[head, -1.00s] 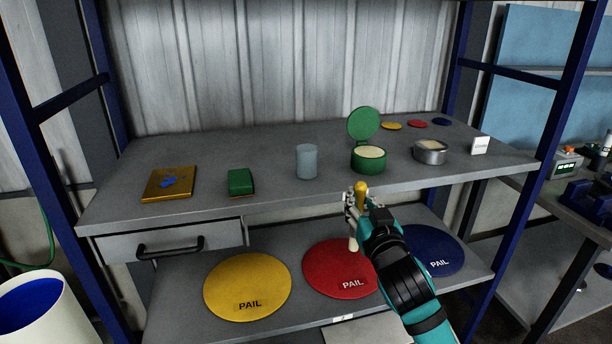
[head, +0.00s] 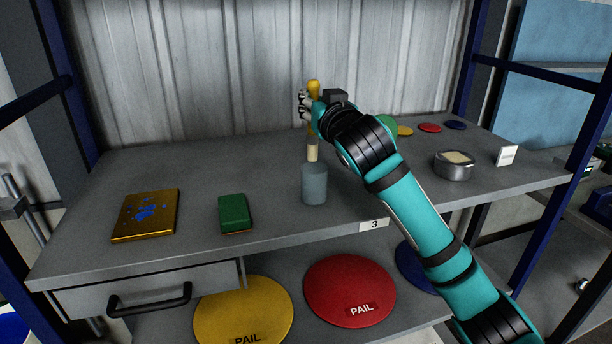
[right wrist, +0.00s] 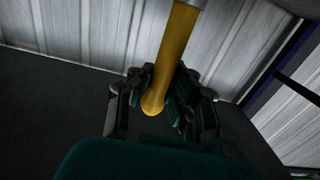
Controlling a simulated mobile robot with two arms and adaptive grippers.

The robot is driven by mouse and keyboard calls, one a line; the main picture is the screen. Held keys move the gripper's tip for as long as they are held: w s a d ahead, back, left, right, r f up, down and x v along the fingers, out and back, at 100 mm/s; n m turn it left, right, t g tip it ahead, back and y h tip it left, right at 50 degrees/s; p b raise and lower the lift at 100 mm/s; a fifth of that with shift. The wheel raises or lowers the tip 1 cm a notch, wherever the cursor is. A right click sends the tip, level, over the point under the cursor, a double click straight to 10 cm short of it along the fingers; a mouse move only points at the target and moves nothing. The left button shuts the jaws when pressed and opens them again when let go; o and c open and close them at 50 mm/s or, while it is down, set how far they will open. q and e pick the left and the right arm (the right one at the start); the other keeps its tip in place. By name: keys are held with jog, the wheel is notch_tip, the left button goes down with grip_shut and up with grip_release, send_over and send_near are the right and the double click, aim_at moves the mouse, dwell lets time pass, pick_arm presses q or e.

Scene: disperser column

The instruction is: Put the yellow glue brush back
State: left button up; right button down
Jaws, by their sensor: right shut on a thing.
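The yellow glue brush (head: 313,88) is upright in my right gripper (head: 308,104), its pale bristles (head: 312,152) pointing down. Its yellow handle (right wrist: 172,58) also shows between the fingers in the right wrist view. The grey-blue cup (head: 315,184) stands on the upper shelf directly below the bristles in the head view. The bristle tip appears at or just above the cup's rim; I cannot tell whether it is inside. My left gripper is not in view.
Yellow and red pail discs (head: 350,285) lie below. The shelf's back left is clear.

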aim_at(315, 144)
jog(key=f, duration=0.2)
jog(key=s+f+p, duration=0.1)
jog(key=f, duration=0.2)
jog(key=f+p, duration=0.1)
jog(key=f, duration=0.1)
jog(key=shift+s+d+f, duration=0.15)
jog(key=shift+d+f, duration=0.05)
jog(key=shift+f, duration=0.05)
jog(key=shift+d+f, duration=0.1)
jog(key=shift+f, duration=0.5)
jog(key=shift+s, duration=0.1)
jog(key=shift+f, duration=0.15)
jog(key=c, duration=1.4)
grip_release()
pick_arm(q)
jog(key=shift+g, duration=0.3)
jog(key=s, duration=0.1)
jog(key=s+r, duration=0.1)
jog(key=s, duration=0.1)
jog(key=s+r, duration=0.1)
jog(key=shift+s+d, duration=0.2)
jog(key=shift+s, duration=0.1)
pick_arm(e)
jog(key=shift+o, duration=0.2)
